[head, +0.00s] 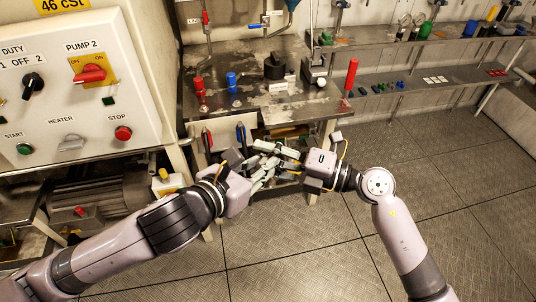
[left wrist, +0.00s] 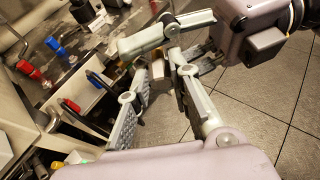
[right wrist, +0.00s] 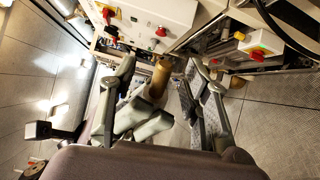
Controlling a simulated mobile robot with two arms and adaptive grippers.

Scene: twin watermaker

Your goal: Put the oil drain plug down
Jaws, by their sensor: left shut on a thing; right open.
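My left gripper (head: 254,164) is shut on a small brownish part, taken to be the oil drain plug (left wrist: 158,69). The plug shows between the left fingertips in the left wrist view. In the right wrist view a brass-coloured cylinder (right wrist: 160,80) stands between my right fingers. My right gripper (head: 288,163) is open, and its fingers (right wrist: 161,95) lie around the cylinder and the left fingertips. Whether the right fingers touch them I cannot tell. In the head view the crossed fingers hide the plug. Both grippers are in front of the workbench (head: 285,108), below its top.
Red valves (head: 201,95) and blue valves (head: 232,82) stand on the bench top, with a dark part (head: 274,66) behind. An open drawer (head: 280,140) is below the top. The control panel (head: 75,75) is at left. Shelves (head: 430,75) hold small parts at right.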

